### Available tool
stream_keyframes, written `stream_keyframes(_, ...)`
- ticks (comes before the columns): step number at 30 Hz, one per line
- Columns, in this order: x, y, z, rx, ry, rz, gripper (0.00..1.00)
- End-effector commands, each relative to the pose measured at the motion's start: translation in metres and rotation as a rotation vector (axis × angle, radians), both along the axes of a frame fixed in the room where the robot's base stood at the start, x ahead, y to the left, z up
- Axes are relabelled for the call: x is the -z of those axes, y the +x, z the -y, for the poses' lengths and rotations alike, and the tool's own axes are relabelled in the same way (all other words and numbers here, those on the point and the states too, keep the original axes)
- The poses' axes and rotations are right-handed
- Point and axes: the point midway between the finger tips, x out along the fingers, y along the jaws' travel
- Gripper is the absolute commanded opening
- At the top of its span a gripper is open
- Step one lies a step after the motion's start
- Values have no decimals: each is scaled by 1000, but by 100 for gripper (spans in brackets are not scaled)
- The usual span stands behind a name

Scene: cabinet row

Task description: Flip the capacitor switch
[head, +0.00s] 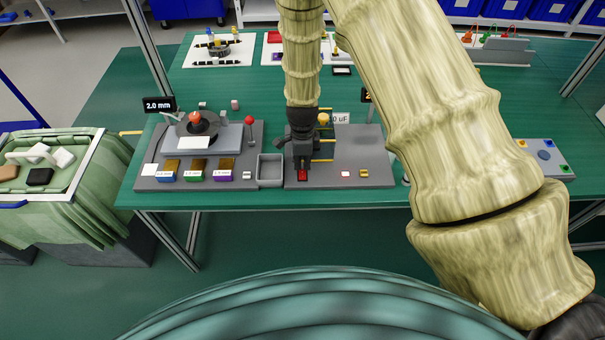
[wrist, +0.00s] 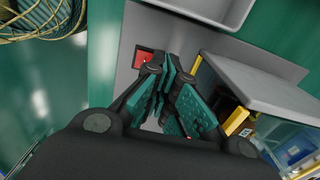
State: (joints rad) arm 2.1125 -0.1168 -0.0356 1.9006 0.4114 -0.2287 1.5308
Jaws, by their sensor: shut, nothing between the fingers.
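My gripper (head: 302,163) points down just behind and above the red switch in the head view. In the wrist view my gripper (wrist: 163,70) shows its teal-padded fingers closed together, with nothing held. The red switch (wrist: 143,58) lies right beside the fingertips there. I cannot tell whether they touch it. Its exact tilt is too small to tell.
The same panel holds a small white button (head: 345,174), a yellow piece (head: 363,173) and yellow bars (head: 323,160). A grey bin (head: 270,171) stands to the left, beside another station with a red-knobbed lever (head: 250,121). The table front edge is close.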

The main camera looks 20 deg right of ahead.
Motion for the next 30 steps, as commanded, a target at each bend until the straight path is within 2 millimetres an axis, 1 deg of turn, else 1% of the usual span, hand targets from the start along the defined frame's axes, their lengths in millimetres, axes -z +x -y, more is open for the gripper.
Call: stream_keyframes(30,12,0,0,0,0,0,0)
